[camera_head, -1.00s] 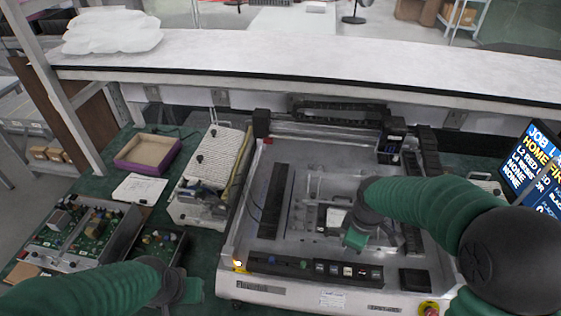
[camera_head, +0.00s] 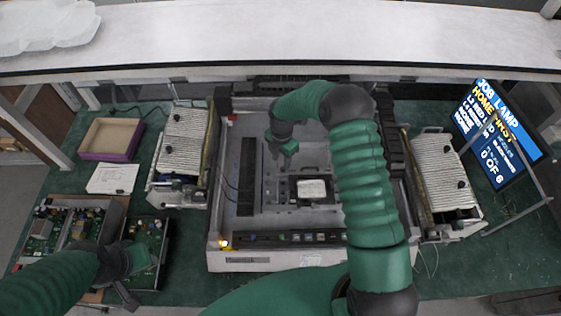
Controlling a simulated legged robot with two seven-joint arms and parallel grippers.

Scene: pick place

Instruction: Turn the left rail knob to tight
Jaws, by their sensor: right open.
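The machine (camera_head: 225,190) stands in the middle of the table, with a long black rail (camera_head: 246,190) on the left of its bed. I cannot make out the left rail knob for certain; it is too small or hidden by my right gripper. My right gripper (camera_head: 287,163) is open and points down over the bed, to the right of the black rail near its upper end. I see nothing held in it. My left gripper (camera_head: 140,275) is low at the left, over the circuit boards (camera_head: 72,228); its jaws are unclear.
A lit screen (camera_head: 497,135) stands at the right. Ribbed white units (camera_head: 182,140) and (camera_head: 445,175) flank the machine. A purple-edged box (camera_head: 110,138) and a paper (camera_head: 113,178) lie at the left. A white shelf (camera_head: 280,35) crosses the back. A front button strip (camera_head: 285,239) edges the machine.

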